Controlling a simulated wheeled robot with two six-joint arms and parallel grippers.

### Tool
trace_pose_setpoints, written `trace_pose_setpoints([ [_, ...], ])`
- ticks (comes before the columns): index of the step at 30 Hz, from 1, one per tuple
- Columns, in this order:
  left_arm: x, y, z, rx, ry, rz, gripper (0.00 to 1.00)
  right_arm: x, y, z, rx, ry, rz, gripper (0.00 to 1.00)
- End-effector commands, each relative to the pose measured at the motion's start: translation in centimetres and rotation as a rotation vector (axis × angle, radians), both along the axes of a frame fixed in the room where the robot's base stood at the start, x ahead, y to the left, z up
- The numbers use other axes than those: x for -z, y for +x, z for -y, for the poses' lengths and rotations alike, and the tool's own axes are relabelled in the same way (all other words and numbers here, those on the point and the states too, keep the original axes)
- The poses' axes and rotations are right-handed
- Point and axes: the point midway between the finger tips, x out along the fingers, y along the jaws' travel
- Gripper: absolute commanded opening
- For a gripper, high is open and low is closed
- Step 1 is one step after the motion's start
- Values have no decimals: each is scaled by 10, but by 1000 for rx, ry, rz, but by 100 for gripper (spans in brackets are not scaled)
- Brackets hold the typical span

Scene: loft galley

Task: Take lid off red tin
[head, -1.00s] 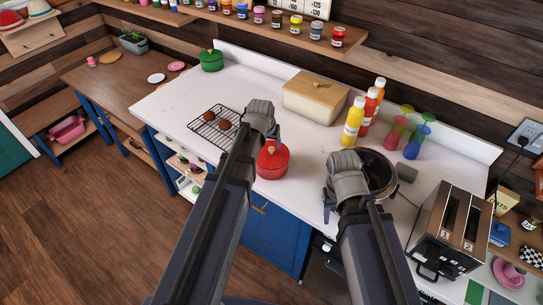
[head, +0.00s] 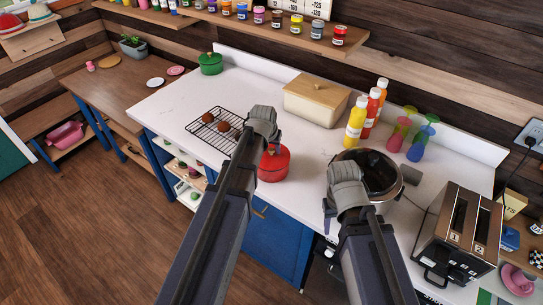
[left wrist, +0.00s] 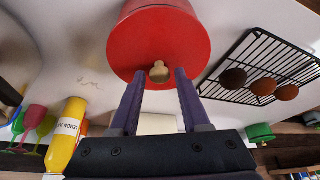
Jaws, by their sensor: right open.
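The red tin (head: 274,165) stands on the white counter near its front edge, with its red lid (left wrist: 165,45) on and a small tan knob (left wrist: 159,72) on top. My left gripper (head: 264,125) is just above and behind the tin in the head view, partly covering it. In the left wrist view its two fingers (left wrist: 159,85) are open and point at the lid, with the knob in line with the gap between them. The fingers look empty. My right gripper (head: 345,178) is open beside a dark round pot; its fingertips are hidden.
A wire rack (head: 213,128) with brown balls lies left of the tin. The dark pot (head: 383,176), bottles (head: 356,120), coloured glasses (head: 418,143) and a toaster (head: 460,235) stand to the right. A cream box (head: 312,103) and green pot (head: 211,64) stand behind.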

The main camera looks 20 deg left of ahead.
Motion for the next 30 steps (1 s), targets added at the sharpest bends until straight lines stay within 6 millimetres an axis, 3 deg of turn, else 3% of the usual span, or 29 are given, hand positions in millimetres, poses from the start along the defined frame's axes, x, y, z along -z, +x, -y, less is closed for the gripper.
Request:
trace_pose_setpoints([
  [1, 0, 0, 0, 0, 0, 0, 40, 0, 0, 0, 0, 0, 0, 50],
  [12, 0, 0, 0, 0, 0, 0, 0, 0, 0, 0, 0, 0, 0, 50],
  [30, -7, 0, 0, 0, 0, 0, 0, -7, 0, 0, 1, 0, 0, 50],
])
